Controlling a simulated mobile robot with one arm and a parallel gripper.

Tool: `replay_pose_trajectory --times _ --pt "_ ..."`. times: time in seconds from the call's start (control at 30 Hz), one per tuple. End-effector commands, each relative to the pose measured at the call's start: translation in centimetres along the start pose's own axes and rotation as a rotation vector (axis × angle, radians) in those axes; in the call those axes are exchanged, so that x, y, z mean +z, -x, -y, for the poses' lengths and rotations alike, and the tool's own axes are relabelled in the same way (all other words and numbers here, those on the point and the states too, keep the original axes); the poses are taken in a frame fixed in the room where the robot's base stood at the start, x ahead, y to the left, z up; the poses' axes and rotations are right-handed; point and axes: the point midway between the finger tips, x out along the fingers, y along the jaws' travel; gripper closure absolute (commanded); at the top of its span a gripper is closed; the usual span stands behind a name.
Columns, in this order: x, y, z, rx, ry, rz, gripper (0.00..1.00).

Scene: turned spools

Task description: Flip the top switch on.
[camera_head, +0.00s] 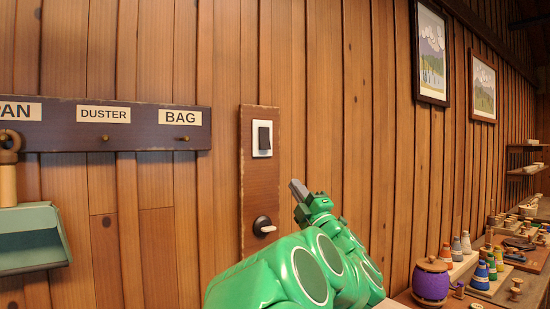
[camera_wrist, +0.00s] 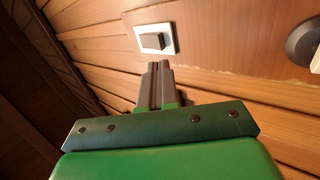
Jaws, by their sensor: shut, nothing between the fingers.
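The top switch (camera_head: 262,138) is a black rocker on a white plate, mounted high on a reddish-brown board (camera_head: 260,184) on the plank wall. In the wrist view the same switch (camera_wrist: 152,41) lies just beyond my fingertips. A round black lower switch (camera_head: 262,225) with a pale lever sits near the board's bottom. It shows partly at the right edge of the wrist view (camera_wrist: 302,42). My gripper (camera_head: 295,187) is shut and empty, right of the board and lower than the top switch. Its closed fingers (camera_wrist: 158,72) appear apart from the rocker.
A dark rail (camera_head: 60,128) with labelled pegs is on the wall at left. A teal dustpan (camera_head: 32,237) hangs from it. Framed pictures (camera_head: 431,52) hang at right. The wall around the switch board is clear.

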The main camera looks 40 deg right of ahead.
Motion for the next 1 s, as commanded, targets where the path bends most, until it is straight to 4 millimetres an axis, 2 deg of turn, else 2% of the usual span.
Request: replay_pose_trajectory --times 0.2,0.63,0.77,1.0 --pt "0.3 0.6 -0.2 0.012 0.038 -0.042 1.00" --pt "0.3 0.5 -0.2 0.013 0.041 -0.047 1.00" --pt "0.1 -0.3 -0.2 0.015 0.041 -0.050 1.00" --pt "0.1 -3.1 -0.2 0.014 0.041 -0.049 1.00"
